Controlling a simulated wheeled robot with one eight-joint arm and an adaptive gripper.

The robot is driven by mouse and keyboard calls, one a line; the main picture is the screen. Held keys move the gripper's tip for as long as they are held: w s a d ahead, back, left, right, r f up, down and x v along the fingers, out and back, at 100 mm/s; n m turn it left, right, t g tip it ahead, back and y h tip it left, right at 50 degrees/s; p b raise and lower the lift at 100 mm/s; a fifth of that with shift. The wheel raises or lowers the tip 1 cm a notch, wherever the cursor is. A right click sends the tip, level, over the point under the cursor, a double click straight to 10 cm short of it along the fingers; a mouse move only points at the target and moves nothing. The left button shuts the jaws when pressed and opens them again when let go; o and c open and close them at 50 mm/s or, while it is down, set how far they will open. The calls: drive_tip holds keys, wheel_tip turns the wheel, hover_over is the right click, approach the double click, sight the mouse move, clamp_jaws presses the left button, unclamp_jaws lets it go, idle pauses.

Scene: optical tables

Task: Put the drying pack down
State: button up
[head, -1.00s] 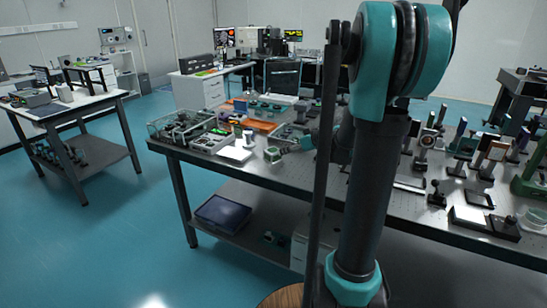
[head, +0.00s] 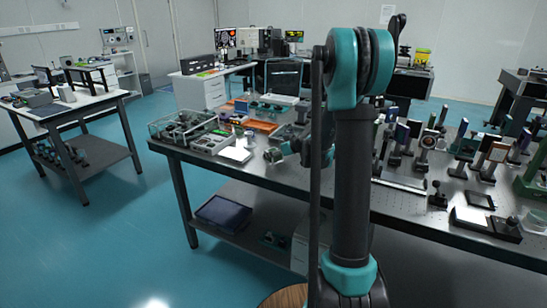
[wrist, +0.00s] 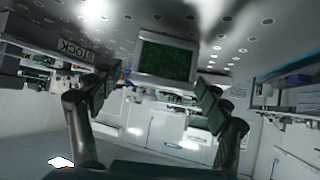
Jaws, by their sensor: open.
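My gripper (wrist: 155,90) is open in the wrist view, its two dark fingers well apart with nothing seen held between them. In the head view it is small, over the front left part of the long perforated table (head: 410,197). I cannot pick out the drying pack with certainty in either view. A flat white item (head: 236,153) lies on the table to the left of my gripper, but it is too small to identify. A pale-framed green panel (wrist: 166,60) shows beyond the fingertips in the wrist view.
A clear-walled tray (head: 182,127) of parts stands at the table's left end. An orange mat (head: 262,126) lies behind my gripper. Several upright optics mounts (head: 425,143) crowd the right side. A side table (head: 70,107) stands far left, with open blue floor between.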

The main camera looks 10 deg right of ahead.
drive_tip(key=shift+x, duration=0.85)
drive_tip(key=c, duration=1.5)
drive_tip(key=shift+o, duration=0.2)
